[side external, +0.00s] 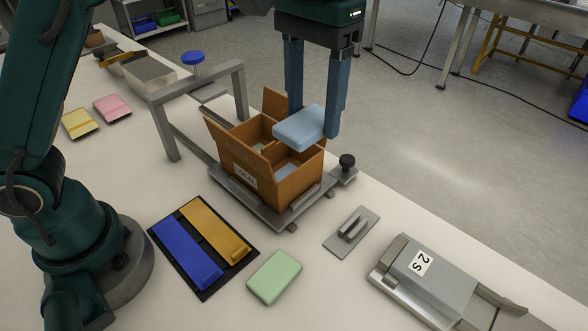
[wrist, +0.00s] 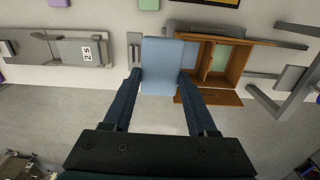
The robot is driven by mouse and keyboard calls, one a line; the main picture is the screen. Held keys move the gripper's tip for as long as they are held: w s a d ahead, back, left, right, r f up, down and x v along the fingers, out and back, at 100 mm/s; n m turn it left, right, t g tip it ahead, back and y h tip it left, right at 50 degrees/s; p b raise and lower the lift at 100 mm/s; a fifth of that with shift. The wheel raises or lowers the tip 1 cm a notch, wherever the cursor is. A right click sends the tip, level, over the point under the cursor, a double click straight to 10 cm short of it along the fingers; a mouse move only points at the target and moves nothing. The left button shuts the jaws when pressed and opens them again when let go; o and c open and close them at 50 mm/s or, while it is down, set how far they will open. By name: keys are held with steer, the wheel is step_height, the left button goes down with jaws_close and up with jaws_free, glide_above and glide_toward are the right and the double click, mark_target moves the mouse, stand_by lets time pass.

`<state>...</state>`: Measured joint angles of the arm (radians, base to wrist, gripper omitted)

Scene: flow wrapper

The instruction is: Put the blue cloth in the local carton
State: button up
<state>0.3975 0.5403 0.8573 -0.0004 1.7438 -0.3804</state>
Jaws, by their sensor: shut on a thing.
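The light blue cloth (side external: 300,127), a folded flat pad, is between the two fingers of my gripper (side external: 313,122). My gripper is shut on it and holds it above the right part of the open local carton (side external: 232,165). The carton is brown, has a divider and a white label, and its flaps stand up. Something green shows in its left compartment and something light blue in its right one. In the wrist view the cloth (wrist: 160,66) is between the fingertips (wrist: 160,78) and hides part of the carton (wrist: 235,68).
The carton sits on a grey metal tray (side external: 285,220) beside a grey frame (side external: 165,120). A green pad (side external: 274,277), a black panel with blue and yellow bars (side external: 203,243), a small grey handled plate (side external: 351,232) and a grey fixture marked 2S (side external: 425,275) lie in front.

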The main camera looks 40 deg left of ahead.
steer(key=w+a, duration=0.3)
steer(key=a, duration=0.4)
step_height(320, 180, down, 8)
steer(key=shift+f, duration=0.25)
steer(key=shift+f, duration=0.25)
stand_by(1.3)
steer(key=shift+f, duration=0.35)
steer(key=shift+w, duration=0.1)
steer(key=o, duration=1.4)
steer(key=shift+c, duration=0.2)
